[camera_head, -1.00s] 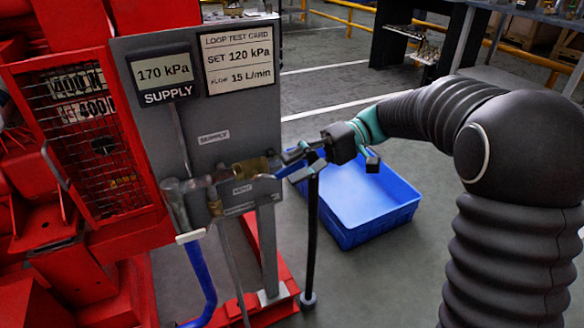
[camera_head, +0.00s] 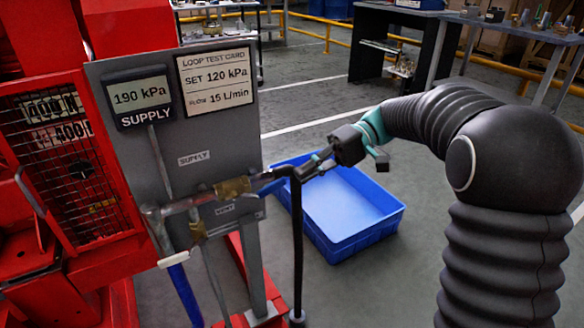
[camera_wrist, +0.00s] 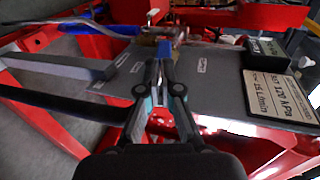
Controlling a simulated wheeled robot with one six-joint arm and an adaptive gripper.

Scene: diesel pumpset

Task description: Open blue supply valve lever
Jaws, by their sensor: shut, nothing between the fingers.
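The brass supply valve (camera_head: 232,187) sits on the pipe under the SUPPLY label on the grey panel (camera_head: 215,130). My gripper (camera_head: 300,173) is right of the valve, its fingers pointing left toward it. The fingers are shut with nothing held. The supply display (camera_head: 140,97) reads 190 kPa.
The test card (camera_head: 216,80) reads SET 120 kPa. A blue crate (camera_head: 345,215) stands on the floor behind.

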